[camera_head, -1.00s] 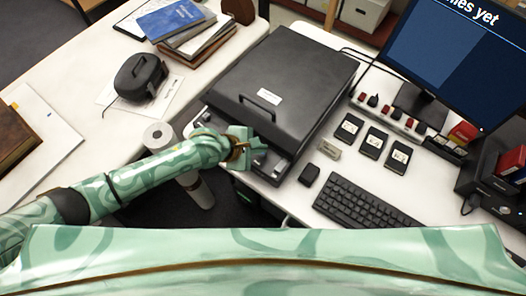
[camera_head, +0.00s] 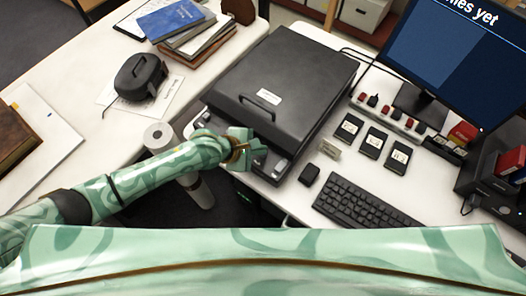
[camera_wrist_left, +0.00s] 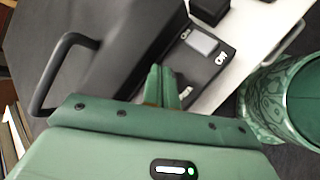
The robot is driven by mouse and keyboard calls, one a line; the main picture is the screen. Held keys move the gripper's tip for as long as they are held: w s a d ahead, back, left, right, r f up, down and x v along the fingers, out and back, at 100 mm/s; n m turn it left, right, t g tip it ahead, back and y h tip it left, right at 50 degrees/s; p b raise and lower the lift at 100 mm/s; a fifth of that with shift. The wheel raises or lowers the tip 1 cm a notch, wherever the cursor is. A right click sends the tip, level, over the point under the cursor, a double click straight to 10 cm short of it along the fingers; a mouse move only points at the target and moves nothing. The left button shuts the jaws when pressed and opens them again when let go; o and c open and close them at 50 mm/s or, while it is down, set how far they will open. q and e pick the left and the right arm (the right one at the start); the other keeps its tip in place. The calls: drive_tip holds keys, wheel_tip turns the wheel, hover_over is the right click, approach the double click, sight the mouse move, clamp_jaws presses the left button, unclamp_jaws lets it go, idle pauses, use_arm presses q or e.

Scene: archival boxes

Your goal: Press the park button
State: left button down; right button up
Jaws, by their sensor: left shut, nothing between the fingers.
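A large dark flatbed scanner (camera_head: 285,85) with a closed lid and a front handle (camera_head: 258,107) sits on the white desk. Its front strip carries controls. A grey button (camera_head: 281,167) is near the strip's right end; it also shows in the left wrist view (camera_wrist_left: 201,42), with small white lettering beside it that I cannot read surely. I cannot tell which control is the park button. My left gripper (camera_head: 256,153) is shut and empty over the front strip, left of that grey button. Its fingertips (camera_wrist_left: 166,78) hide part of the strip; contact cannot be told. My right gripper is out of view.
A mouse (camera_head: 309,174) and keyboard (camera_head: 365,203) lie right of the scanner, with several dark cards (camera_head: 373,142) behind. A monitor (camera_head: 450,60) stands at the back right.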

sight(259, 157)
use_arm(q)
drive_tip(key=shift+f, duration=0.7)
idle(0.8)
drive_tip(key=shift+r, duration=0.1)
drive_tip(key=shift+r+p, duration=0.85)
drive_tip(key=shift+p, duration=0.15)
wheel_tip(259, 157, up, 5)
drive_tip(key=p, duration=0.5)
drive_tip(key=shift+p, duration=0.3)
